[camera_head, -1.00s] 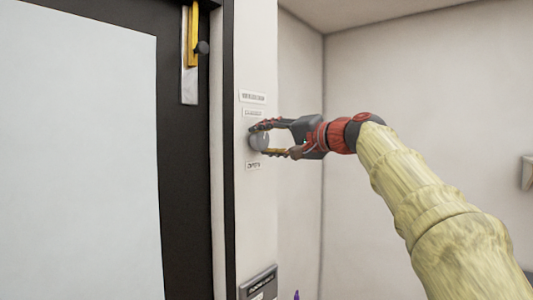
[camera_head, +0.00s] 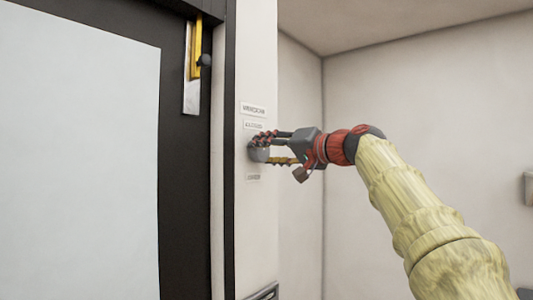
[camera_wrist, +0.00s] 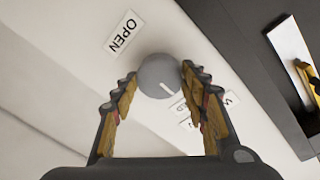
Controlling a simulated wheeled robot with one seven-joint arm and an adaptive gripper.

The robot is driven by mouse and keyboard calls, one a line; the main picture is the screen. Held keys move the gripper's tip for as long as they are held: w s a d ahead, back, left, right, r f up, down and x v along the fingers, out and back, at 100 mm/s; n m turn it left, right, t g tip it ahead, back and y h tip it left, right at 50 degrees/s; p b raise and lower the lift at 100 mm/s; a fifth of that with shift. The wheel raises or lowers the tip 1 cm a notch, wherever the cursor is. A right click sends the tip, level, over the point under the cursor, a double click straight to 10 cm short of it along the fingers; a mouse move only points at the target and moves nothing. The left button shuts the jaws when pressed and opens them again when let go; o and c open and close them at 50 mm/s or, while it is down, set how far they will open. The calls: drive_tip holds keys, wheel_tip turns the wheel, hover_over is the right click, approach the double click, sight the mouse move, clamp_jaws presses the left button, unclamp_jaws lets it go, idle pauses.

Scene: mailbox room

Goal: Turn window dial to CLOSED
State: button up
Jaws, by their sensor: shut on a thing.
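The window dial is a round grey knob (camera_head: 257,153) on a white wall strip; it also shows in the wrist view (camera_wrist: 156,77). A short white mark on its face points to the lower right in the wrist view, away from the OPEN label (camera_wrist: 123,34). A second label (camera_wrist: 187,112) on the other side is partly hidden by a finger. In the head view one small label (camera_head: 254,125) is above the dial and another (camera_head: 253,177) below. My gripper (camera_head: 262,150) is shut on the dial, one finger on each side.
A dark-framed panel with a pale face (camera_head: 75,150) stands left of the strip. A yellow and white fitting with a dark knob (camera_head: 194,60) is at its upper right. A wall corner is behind my arm. The wall on the right is mostly bare.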

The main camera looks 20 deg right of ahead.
drive_tip(key=shift+f, duration=0.15)
drive_tip(key=o, duration=1.1)
drive_tip(key=shift+c, duration=0.2)
drive_tip(key=shift+o, duration=0.5)
drive_tip(key=shift+s+d, duration=0.1)
drive_tip(key=v, duration=1.1)
drive_tip(key=shift+s+d, duration=0.15)
drive_tip(key=shift+s, duration=0.2)
